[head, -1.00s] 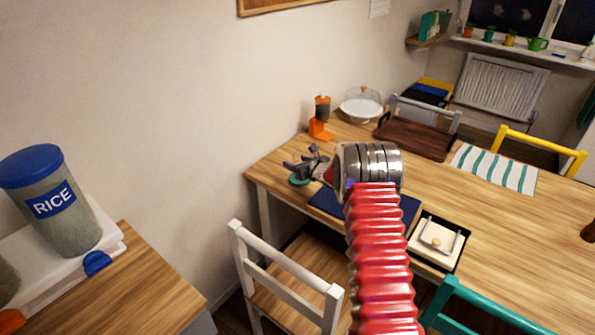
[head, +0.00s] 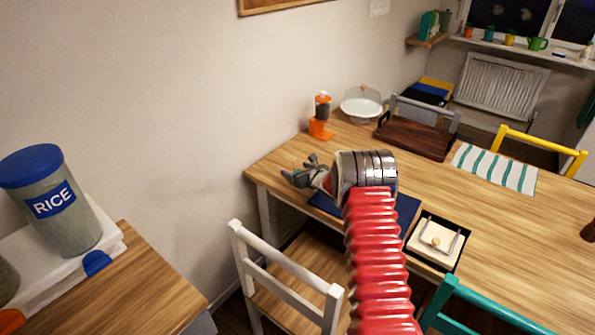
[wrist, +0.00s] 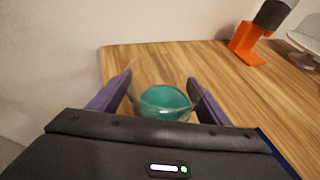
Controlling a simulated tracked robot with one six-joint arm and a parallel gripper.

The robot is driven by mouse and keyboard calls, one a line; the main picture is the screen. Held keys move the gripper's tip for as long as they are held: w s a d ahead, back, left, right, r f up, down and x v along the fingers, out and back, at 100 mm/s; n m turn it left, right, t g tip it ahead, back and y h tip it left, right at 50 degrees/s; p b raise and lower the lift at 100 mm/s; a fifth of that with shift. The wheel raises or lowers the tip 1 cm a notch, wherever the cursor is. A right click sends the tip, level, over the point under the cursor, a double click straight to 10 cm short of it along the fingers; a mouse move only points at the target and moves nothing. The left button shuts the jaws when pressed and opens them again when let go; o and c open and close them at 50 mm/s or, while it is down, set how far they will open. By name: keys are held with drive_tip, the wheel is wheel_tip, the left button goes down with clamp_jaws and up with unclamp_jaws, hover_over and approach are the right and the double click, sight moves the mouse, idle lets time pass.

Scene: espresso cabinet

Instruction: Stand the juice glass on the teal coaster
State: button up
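The teal coaster (wrist: 165,98) lies on the wooden table in the wrist view, ahead of my gripper and between its two purple fingers. The juice glass (wrist: 135,84) is clear and shows only as faint outlines between the fingers, with the coaster seen through it. My gripper (wrist: 160,84) is shut on the glass, with its fingers apart by the glass's width. I cannot tell whether the glass base touches the coaster. In the head view my gripper (head: 292,177) is low over the table's near left corner and hides the coaster; I cannot make out the glass there.
An orange stand with a dark container (head: 321,118) is behind the gripper, beside a domed cake stand (head: 362,106). A dark blue mat (head: 325,203) lies below my arm. A brown tray (head: 415,138) and a striped cloth (head: 494,168) are farther right.

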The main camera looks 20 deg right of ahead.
drive_tip(key=shift+r, duration=0.1)
drive_tip(key=shift+v, duration=6)
drive_tip(key=shift+r, duration=0.15)
